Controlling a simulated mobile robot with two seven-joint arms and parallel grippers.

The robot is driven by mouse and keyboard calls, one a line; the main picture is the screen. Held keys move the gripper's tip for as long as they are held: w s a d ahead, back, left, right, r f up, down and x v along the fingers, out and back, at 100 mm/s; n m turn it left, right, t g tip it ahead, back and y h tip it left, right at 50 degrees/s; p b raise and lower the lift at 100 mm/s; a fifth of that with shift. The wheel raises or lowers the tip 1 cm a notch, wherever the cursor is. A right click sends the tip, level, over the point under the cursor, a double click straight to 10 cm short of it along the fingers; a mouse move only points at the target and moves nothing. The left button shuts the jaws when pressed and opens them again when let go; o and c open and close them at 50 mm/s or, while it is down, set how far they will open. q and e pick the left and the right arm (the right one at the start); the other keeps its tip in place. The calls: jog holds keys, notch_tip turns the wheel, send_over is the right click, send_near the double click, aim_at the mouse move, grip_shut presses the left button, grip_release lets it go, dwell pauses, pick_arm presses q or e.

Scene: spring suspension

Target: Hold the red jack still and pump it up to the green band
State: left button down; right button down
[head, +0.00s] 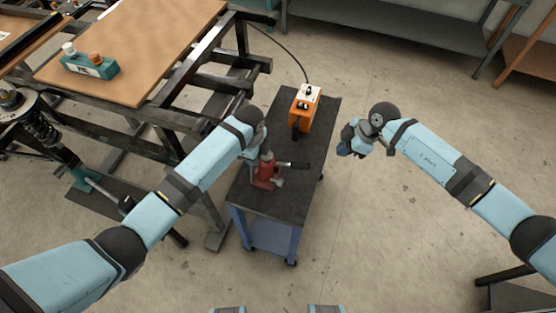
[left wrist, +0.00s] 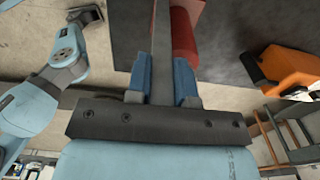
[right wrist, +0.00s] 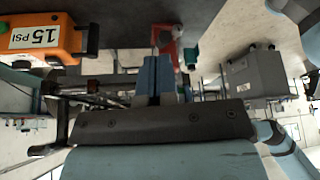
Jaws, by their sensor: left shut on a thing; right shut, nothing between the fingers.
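The red jack (head: 267,174) stands on the dark top of a small cart. A dark lever sticks out from it to the right. My left gripper (left wrist: 162,72) is shut on a narrow grey part beside the red jack body (left wrist: 184,36); the head view mostly hides its fingers behind the arm. My right gripper (head: 350,140) is off the cart's right side, shut and empty. Its closed fingers (right wrist: 157,76) show in the right wrist view, with the red jack (right wrist: 171,42) beyond them. I cannot make out a green band.
The cart (head: 303,190) also holds an orange box (head: 303,103) behind the jack; its label reads 15 PSI in the right wrist view (right wrist: 42,38). A workbench (head: 130,50) stands at the upper left, with a suspension spring (head: 40,128) below. Floor right of the cart is open.

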jog(key=a+f, duration=0.2)
jog(key=a, duration=0.4)
jog(key=shift+w+a, duration=0.15)
jog(key=shift+w, duration=0.2)
